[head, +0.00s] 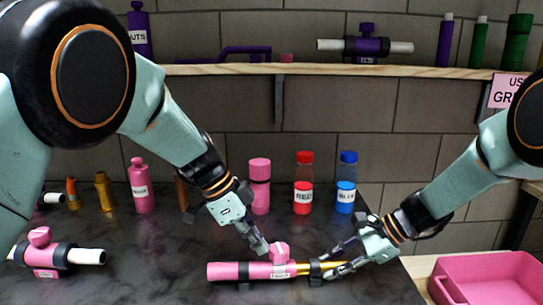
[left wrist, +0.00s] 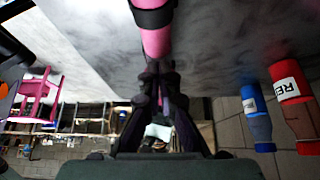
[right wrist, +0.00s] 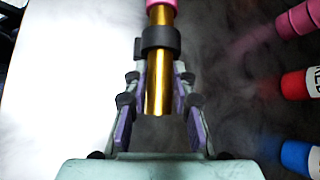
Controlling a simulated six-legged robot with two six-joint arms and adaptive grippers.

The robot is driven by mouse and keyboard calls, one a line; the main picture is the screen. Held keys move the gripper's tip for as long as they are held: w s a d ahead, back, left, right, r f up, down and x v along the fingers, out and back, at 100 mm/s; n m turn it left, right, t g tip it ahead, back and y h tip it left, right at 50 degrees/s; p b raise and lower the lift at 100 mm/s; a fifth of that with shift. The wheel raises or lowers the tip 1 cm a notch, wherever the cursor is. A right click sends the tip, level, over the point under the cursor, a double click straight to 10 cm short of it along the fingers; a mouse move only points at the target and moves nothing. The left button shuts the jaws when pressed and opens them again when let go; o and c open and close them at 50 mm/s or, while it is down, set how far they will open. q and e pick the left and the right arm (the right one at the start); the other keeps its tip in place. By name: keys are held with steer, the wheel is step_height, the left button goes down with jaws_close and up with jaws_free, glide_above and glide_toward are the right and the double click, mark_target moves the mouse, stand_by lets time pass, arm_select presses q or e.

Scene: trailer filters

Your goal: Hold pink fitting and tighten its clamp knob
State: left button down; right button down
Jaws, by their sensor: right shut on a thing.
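A pink fitting (head: 238,271) lies horizontally on the dark table, with a pink knob (head: 280,251) on top near its right end. A gold tube (head: 303,268) comes out of that end; it shows also in the right wrist view (right wrist: 158,85), below a black ring (right wrist: 160,39). My right gripper (head: 332,268) is shut on the gold tube. My left gripper (head: 261,248) points down, just left of the knob. In the left wrist view its fingers (left wrist: 159,76) are close together, near a pink cylinder (left wrist: 155,42); contact is unclear.
Red (head: 303,185) and blue (head: 346,185) bottles and a pink cylinder (head: 259,188) stand behind. Another pink fitting (head: 45,254) lies at left. A pink bin (head: 495,280) is at right. A shelf (head: 300,69) crosses the wall.

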arm_select(q)
steer(key=shift+w+a, duration=0.1)
steer(key=shift+a, duration=0.25)
steer(key=shift+r, duration=0.2)
step_height(320, 180, up, 6)
steer(key=shift+a+f, duration=0.1)
steer(key=shift+f, duration=0.05)
stand_by(0.4)
steer(key=shift+s+f, duration=0.2)
steer(key=shift+f, duration=1.35)
steer(key=shift+s+f, duration=0.2)
steer(key=shift+f, duration=1.3)
